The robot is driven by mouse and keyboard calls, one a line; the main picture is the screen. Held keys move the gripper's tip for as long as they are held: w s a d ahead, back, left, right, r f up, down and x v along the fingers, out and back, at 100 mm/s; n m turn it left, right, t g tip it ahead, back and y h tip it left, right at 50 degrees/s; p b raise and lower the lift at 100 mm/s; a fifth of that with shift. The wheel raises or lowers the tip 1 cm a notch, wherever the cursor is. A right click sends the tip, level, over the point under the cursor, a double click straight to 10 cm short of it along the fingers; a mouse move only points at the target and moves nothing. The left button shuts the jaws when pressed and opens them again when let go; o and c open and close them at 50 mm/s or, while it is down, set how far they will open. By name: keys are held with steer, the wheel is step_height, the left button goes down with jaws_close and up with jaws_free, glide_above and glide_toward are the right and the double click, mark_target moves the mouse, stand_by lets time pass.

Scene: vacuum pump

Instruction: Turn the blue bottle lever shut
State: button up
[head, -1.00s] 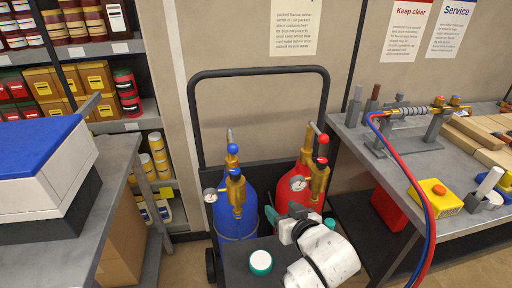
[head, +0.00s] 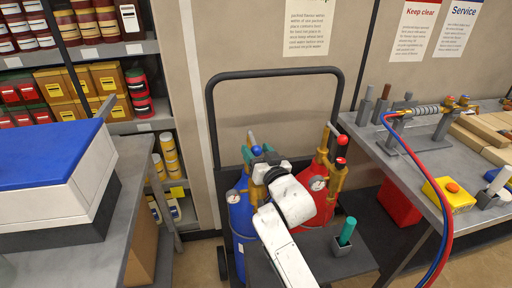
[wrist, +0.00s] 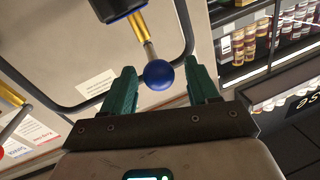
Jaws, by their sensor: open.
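The blue bottle (head: 240,217) stands on the cart at the left, its valve mostly hidden behind my arm in the head view. Its lever is a metal rod ending in a blue ball knob (head: 256,150). In the wrist view the blue knob (wrist: 158,75) appears between the teal fingertips, the rod slanting up from it to a brass part (wrist: 137,22). My gripper (wrist: 163,80) is open, with one finger on each side of the knob; I see no contact. In the head view my gripper (head: 257,157) is at the valve, partly hidden by my white wrist.
A red bottle (head: 318,212) with red-knobbed brass fittings stands close on the right. The cart's black handle frame (head: 275,73) rises behind both. A grey workbench (head: 470,208) is at the right, and a table with a blue-lidded white box (head: 50,190) at the left.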

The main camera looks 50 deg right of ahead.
steer(key=shift+w+d, duration=0.3)
steer(key=shift+w, duration=0.25)
steer(key=shift+c, duration=0.3)
jaws_close()
